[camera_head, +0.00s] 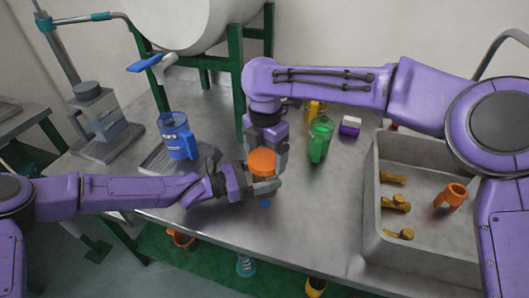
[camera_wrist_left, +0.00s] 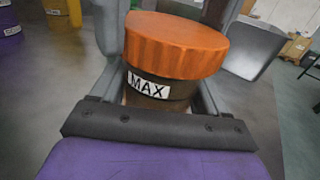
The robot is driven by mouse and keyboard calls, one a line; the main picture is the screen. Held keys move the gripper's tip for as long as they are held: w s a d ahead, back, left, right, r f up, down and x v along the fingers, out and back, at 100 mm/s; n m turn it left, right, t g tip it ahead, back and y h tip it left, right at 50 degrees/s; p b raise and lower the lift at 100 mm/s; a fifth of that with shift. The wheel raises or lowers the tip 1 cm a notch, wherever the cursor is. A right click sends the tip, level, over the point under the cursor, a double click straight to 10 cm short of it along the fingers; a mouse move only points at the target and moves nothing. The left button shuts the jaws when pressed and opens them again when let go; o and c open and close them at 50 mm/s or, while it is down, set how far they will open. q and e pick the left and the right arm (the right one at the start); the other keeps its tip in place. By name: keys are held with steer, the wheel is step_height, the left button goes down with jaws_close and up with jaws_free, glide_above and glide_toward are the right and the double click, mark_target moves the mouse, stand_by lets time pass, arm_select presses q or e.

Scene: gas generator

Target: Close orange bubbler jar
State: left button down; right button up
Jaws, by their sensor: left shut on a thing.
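The bubbler jar (camera_wrist_left: 160,92) has a dark body with a white "MAX" label and is between the fingers of my left gripper (camera_wrist_left: 158,75). An orange lid (camera_wrist_left: 175,44) sits at the top of the jar; whether it is fully seated cannot be told. The orange lid also shows in the head view (camera_head: 262,162). My left gripper is shut on the jar over the table's front part. My right gripper (camera_head: 266,147) points down from above, with its fingers close around or just above the lid. Whether they touch it is unclear.
A blue jug (camera_head: 177,136) stands left and a green jug (camera_head: 320,139) stands right, behind the jar. A grey sink (camera_head: 369,205) at the right holds brass-coloured pieces and an orange cup (camera_head: 450,196). A green-framed tank (camera_head: 195,20) rises behind. The table's front edge is close.

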steer(key=c, duration=0.3)
steer(key=m, duration=1.7)
steer(key=shift+a+m, duration=0.1)
steer(key=shift+m, duration=0.2)
steer(key=o, duration=0.9)
steer(key=shift+r, duration=2.25)
